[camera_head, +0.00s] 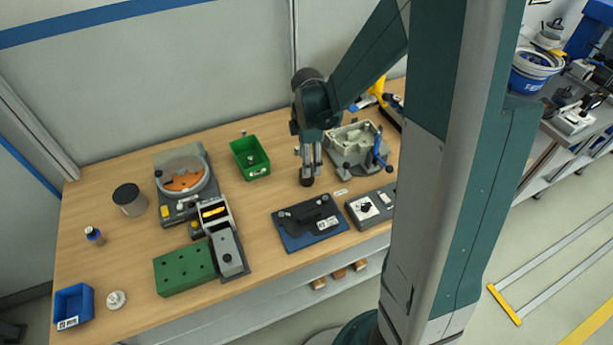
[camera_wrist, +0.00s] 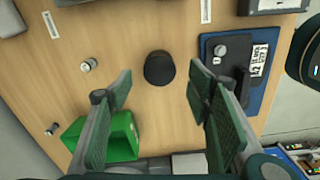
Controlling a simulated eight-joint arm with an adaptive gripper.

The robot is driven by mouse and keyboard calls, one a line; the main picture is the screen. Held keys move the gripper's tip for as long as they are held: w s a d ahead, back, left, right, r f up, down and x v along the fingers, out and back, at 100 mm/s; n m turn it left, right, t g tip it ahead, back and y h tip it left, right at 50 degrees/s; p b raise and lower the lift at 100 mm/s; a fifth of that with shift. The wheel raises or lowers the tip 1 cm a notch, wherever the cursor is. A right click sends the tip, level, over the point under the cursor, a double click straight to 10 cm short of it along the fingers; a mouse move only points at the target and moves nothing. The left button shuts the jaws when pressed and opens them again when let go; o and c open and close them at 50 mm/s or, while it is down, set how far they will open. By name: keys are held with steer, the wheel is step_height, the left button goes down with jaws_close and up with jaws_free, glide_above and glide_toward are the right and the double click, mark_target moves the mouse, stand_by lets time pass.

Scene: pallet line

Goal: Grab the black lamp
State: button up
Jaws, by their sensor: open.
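A small black round object (camera_head: 306,177), which looks like the black lamp, stands on the wooden bench below my gripper (camera_head: 310,157). In the wrist view the same black lamp (camera_wrist: 159,70) shows from above as a dark disc, between the fingertips of my gripper (camera_wrist: 160,82) in the picture. The fingers are spread wide with green pads, and nothing is held. In the head view the fingers partly overlap the lamp's upper part. I cannot tell whether they touch it.
A green bin (camera_head: 250,158) stands to the left and a blue plate with a black device (camera_head: 310,222) in front. A grey casting fixture (camera_head: 356,148) sits close on the right. A control box (camera_head: 371,206) lies front right. Bare bench (camera_head: 265,205) surrounds the lamp.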

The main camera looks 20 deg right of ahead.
steer(key=shift+f, duration=0.15)
steer(key=shift+f, duration=1.2)
steer(key=shift+w+a+f+b, duration=0.1)
steer(key=shift+f+b, duration=0.05)
steer(key=shift+f, duration=1.15)
steer(key=shift+a+f+b, duration=0.1)
steer(key=shift+f+b, duration=0.05)
steer(key=shift+f, duration=1.15)
steer(key=shift+c, duration=0.2)
steer(key=c, duration=0.9)
